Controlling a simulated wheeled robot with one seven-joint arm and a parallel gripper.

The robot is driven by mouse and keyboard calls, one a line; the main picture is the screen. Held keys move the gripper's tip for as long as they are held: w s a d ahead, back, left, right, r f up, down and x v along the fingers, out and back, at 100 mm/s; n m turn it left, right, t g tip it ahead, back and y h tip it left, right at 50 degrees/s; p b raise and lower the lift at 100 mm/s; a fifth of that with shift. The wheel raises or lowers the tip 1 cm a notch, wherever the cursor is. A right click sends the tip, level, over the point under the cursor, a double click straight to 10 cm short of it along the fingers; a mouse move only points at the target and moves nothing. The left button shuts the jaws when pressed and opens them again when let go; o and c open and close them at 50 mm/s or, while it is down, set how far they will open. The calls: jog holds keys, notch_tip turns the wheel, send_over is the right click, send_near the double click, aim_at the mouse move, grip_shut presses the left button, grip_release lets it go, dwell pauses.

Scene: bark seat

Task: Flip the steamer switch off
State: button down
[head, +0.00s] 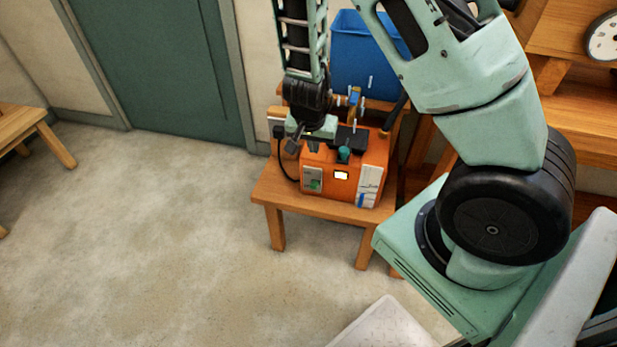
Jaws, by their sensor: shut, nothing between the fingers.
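The steamer (325,166) is an orange box on a low wooden seat (285,202). On its front left is a pale panel with a green switch (314,183); its on or off position is too small to tell. A small yellow-white display (341,175) glows to the right of the switch. My gripper (292,147) is shut and empty. It hangs at the steamer's upper left, above the switch in the picture. I cannot tell whether it touches the steamer. My gripper and wrist hide part of the steamer's top and back left.
A blue bin (365,55) stands behind the steamer. A black cable (283,164) curves along the steamer's left side. A wooden shelf (575,95) with a dial is at the right, and a wooden table (22,125) at the far left.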

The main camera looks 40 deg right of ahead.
jog(key=b, duration=0.7)
send_over(314, 183)
jog(key=x, duration=0.3)
jog(key=s+a+x, duration=0.1)
jog(key=x, duration=0.6)
jog(key=shift+s+a+f, duration=0.2)
jog(key=shift+s+f, duration=0.05)
jog(key=shift+f, duration=0.2)
jog(key=shift+s+a+f+b, duration=0.35)
jog(key=shift+a+f+b, duration=0.2)
jog(key=shift+f, duration=0.3)
jog(key=shift+s+a+f, duration=0.2)
jog(key=shift+a+f, duration=0.05)
jog(key=shift+f, duration=0.25)
jog(key=shift+a+h, duration=0.15)
jog(key=shift+h, duration=0.15)
